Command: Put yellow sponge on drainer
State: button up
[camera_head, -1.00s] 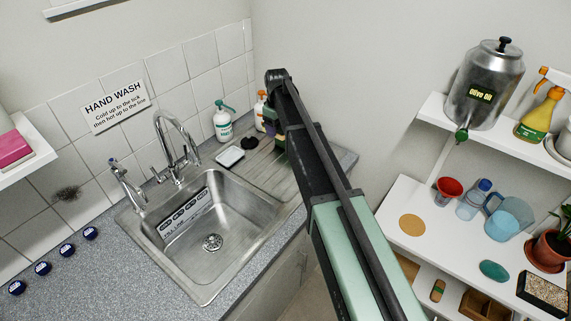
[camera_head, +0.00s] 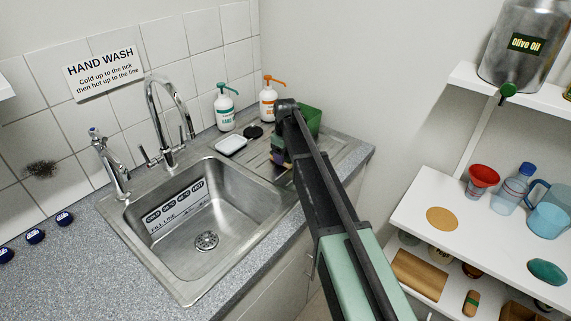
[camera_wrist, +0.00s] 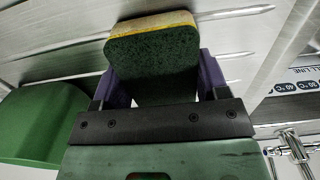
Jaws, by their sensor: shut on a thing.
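The yellow sponge (camera_wrist: 150,45) shows in the wrist view with its dark green scouring face towards the camera and a thin yellow edge along the top. My gripper (camera_wrist: 160,78) is shut on it, one purple finger on each side. In the head view my gripper (camera_head: 279,158) is over the ribbed steel drainer (camera_head: 258,162), right of the sink. The drainer's ribs (camera_wrist: 55,50) also show behind the sponge in the wrist view. I cannot tell whether the sponge touches the drainer. My arm hides part of the drainer in the head view.
A green container (camera_head: 310,117) stands behind my arm, and shows at left in the wrist view (camera_wrist: 42,120). A white soap dish (camera_head: 231,145), a dark round item (camera_head: 253,132) and two pump bottles (camera_head: 224,108) (camera_head: 268,100) stand nearby. The sink (camera_head: 205,225) lies left.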

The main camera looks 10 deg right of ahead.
aim_at(286, 153)
jog(key=shift+f, duration=0.2)
jog(key=o, duration=0.8)
jog(key=shift+r, duration=0.1)
notch_tip(286, 153, up, 13)
jog(key=p, duration=1.3)
jog(key=s+m, duration=0.2)
jog(key=s, duration=0.9)
jog(key=s+m, duration=0.3)
jog(key=s, duration=0.9)
jog(key=s+m, duration=0.3)
jog(key=s, duration=0.8)
jog(key=shift+s+a+f, duration=0.15)
jog(key=shift+f, duration=0.2)
